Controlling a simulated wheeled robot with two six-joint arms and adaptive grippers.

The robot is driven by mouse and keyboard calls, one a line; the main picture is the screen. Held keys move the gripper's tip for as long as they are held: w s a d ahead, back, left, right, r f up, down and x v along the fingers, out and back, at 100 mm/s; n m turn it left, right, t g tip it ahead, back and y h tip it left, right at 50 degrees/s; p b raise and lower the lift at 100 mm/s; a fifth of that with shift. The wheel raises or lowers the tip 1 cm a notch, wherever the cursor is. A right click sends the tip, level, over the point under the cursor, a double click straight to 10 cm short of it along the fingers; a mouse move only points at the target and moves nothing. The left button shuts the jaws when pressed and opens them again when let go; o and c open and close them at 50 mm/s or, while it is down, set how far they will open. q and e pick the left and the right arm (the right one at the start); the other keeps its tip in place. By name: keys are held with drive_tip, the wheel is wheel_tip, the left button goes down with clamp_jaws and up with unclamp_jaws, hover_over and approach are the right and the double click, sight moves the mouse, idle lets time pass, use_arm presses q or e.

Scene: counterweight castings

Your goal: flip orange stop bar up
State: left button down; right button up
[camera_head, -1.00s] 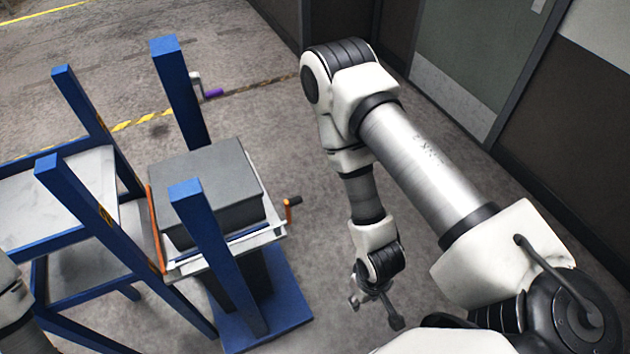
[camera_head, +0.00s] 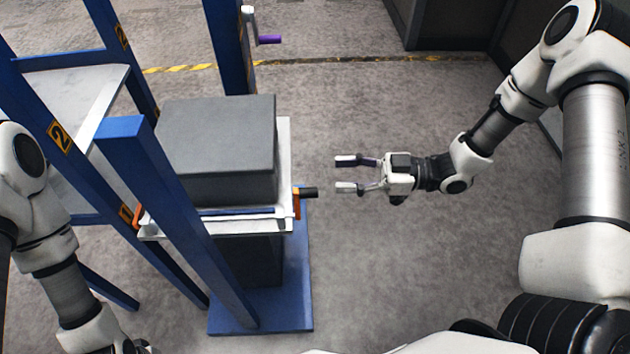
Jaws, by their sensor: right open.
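An orange lever piece (camera_head: 297,204) with a black grip (camera_head: 309,192) sits at the right edge of the white platform (camera_head: 284,150). Another orange part (camera_head: 138,214) shows at the platform's left edge, partly hidden by a blue post; I cannot tell its full length. A grey casting block (camera_head: 222,140) rests on the platform. My right gripper (camera_head: 346,174) is open and empty, its two fingers pointing left toward the black grip, with a short gap between. My left arm comes in at the left; its fingers are cut off by the lower edge.
A blue post (camera_head: 185,225) stands before the platform's left front. A crank with a purple handle (camera_head: 269,40) is on the rear post. A blue rack with a white shelf (camera_head: 75,125) stands at left. The floor (camera_head: 400,270) right of the platform is clear.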

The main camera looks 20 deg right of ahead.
sight(315, 193)
wheel_tip(315, 193, down, 4)
drive_tip(key=d+f+n+g+y+b, duration=0.1)
drive_tip(key=n+b, duration=0.1)
drive_tip(key=b, duration=0.2)
drive_tip(key=x, duration=0.5)
drive_tip(key=b+x, duration=0.1)
drive_tip(key=x, duration=0.1)
drive_tip(key=shift+s+a, duration=0.25)
drive_tip(key=shift+a, duration=0.15)
use_arm(q)
wheel_tip(315, 193, down, 7)
drive_tip(key=shift+w+d+f, duration=0.15)
drive_tip(key=shift+w+f, duration=0.05)
drive_tip(key=shift+w, duration=0.05)
use_arm(e)
drive_tip(key=shift+c, duration=0.4)
drive_tip(key=shift+f, duration=0.1)
clamp_jaws()
